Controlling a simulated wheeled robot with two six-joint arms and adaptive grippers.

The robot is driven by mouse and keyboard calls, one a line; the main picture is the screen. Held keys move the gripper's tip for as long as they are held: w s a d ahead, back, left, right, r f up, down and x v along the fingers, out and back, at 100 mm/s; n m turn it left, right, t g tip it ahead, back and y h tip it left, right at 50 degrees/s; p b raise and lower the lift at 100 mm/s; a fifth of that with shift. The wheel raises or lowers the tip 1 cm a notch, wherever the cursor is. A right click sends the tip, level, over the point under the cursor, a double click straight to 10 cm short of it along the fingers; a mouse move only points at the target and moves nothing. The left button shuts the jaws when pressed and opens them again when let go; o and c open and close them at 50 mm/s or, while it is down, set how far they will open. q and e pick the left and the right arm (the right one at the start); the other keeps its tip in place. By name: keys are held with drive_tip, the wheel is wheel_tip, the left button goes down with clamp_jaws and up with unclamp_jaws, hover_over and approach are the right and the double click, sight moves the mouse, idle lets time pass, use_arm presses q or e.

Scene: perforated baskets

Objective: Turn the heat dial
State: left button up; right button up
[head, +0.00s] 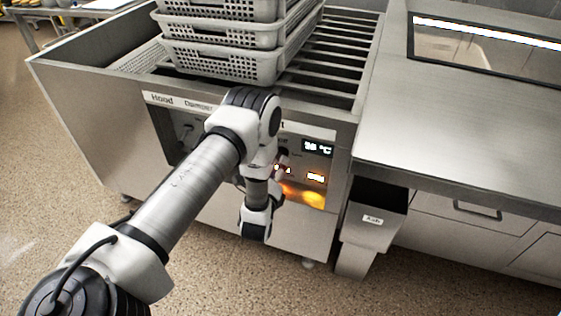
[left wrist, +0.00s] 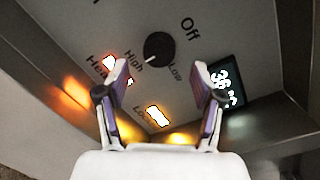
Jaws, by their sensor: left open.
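The heat dial (left wrist: 159,47) is a round black knob on the grey control panel, with "High", "Low" and "Off" lettered around it. In the left wrist view my left gripper (left wrist: 162,75) is open, its two fingertips apart with the dial ahead, between and slightly beyond them. The fingers do not appear to touch the dial. My right gripper is not in view.
A lit temperature display (left wrist: 226,86) is close to the right finger. Lit indicators (left wrist: 157,116) glow on the panel. Stacked perforated baskets (head: 215,62) stand above on the slatted counter.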

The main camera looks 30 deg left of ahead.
sight(281, 154)
use_arm(q)
drive_tip(key=x, duration=0.4)
drive_tip(key=shift+w, duration=0.2)
drive_tip(key=c, duration=1.1)
drive_tip(key=shift+c, duration=0.2)
